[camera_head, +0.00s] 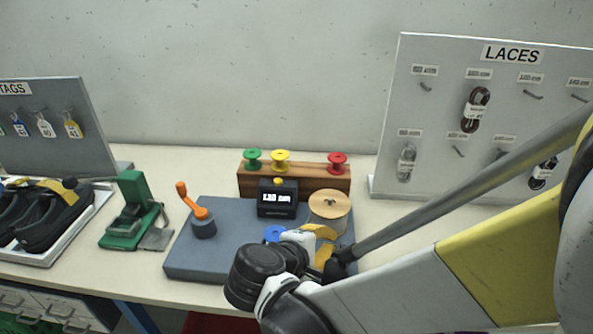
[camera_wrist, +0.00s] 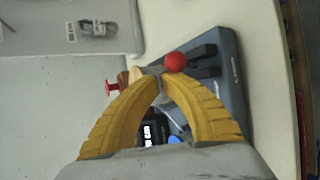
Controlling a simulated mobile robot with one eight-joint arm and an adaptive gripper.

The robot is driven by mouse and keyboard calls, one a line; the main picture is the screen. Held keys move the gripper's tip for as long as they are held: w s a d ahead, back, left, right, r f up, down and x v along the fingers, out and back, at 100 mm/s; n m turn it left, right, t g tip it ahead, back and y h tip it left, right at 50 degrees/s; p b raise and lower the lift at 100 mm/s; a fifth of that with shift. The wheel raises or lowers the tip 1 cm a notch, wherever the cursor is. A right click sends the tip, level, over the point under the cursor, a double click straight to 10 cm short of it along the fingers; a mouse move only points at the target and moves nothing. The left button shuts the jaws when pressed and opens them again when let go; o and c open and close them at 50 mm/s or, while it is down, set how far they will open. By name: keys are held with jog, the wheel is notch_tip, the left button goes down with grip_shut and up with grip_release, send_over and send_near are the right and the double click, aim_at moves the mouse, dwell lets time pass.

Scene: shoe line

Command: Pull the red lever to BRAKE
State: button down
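The red ball knob (camera_wrist: 175,62) of the lever shows in the wrist view, just beyond the tip of the right finger. A grey bar runs beside it, close past my fingertips; whether they touch it I cannot tell. My gripper (camera_wrist: 155,76) has two curved yellow fingers that lean in toward each other, with their tips close together. In the head view my gripper (camera_head: 325,247) is low over the right part of the grey-blue machine base (camera_head: 215,262). The lever is not visible there, apparently hidden by my wrist and fingers. No BRAKE marking is readable.
On the base stand an orange crank (camera_head: 190,200), a small black display (camera_head: 277,198) and a wooden spool (camera_head: 329,204). Behind is a wooden rack (camera_head: 296,180) with green, yellow and red spools. A green tool (camera_head: 132,212) stands left. The LACES board (camera_head: 450,150) stands back right.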

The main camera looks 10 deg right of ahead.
jog(key=shift+s+a+f, duration=0.15)
jog(key=shift+s+f, duration=0.1)
jog(key=shift+s, duration=0.45)
jog(key=shift+s, duration=0.15)
jog(key=shift+f, duration=0.15)
